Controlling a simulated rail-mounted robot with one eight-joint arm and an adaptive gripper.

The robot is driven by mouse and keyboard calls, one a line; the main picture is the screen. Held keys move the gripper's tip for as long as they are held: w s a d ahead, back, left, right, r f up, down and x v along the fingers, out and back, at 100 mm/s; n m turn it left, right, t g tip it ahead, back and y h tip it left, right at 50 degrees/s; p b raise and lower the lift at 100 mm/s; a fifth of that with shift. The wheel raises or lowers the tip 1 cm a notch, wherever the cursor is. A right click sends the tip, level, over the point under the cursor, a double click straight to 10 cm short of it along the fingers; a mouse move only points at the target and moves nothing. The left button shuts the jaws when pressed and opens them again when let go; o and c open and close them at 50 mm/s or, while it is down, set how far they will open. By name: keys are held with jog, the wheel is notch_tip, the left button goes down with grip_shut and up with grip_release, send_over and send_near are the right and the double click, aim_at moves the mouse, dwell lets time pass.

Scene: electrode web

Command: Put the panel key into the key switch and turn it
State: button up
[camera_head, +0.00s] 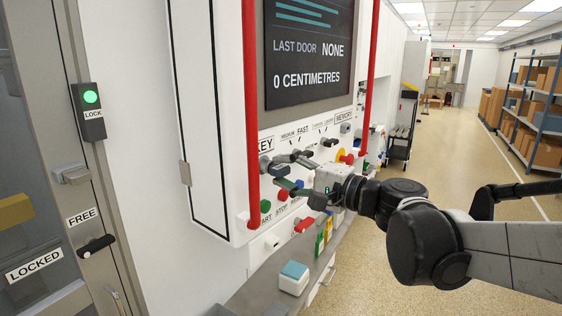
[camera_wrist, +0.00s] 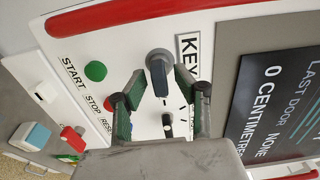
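The key switch (camera_wrist: 158,58) is a round grey fitting beside the KEY label (camera_wrist: 188,50) in the wrist view. A dark grey oblong piece (camera_wrist: 159,80) projects from its face; I cannot tell whether this is the key or the switch's own handle. My gripper (camera_wrist: 160,80) is open, with one green-padded finger on each side of that piece and gaps visible between. In the head view my gripper (camera_head: 289,172) is at the panel just below the KEY label (camera_head: 266,143), and the fingers partly hide the switch. No separate loose key is recognisable.
A black selector knob (camera_wrist: 167,125) sits close below the switch in the wrist view. Green START (camera_wrist: 95,71) and red STOP (camera_wrist: 116,101) buttons are nearby. A red rail (camera_head: 251,110) runs upright left of my gripper. A blue-topped box (camera_head: 294,277) stands on the ledge below.

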grip_shut()
dwell(0.8)
jog(key=shift+r, duration=0.1)
jog(key=m, duration=0.6)
jog(key=shift+w, duration=0.1)
jog(key=shift+m, duration=0.3)
jog(key=m, duration=0.5)
jog(key=shift+a+m+b, duration=0.1)
jog(key=shift+m+b, duration=0.2)
jog(key=shift+b, duration=0.1)
jog(key=shift+o, duration=1.1)
grip_release()
jog(key=shift+a, duration=0.1)
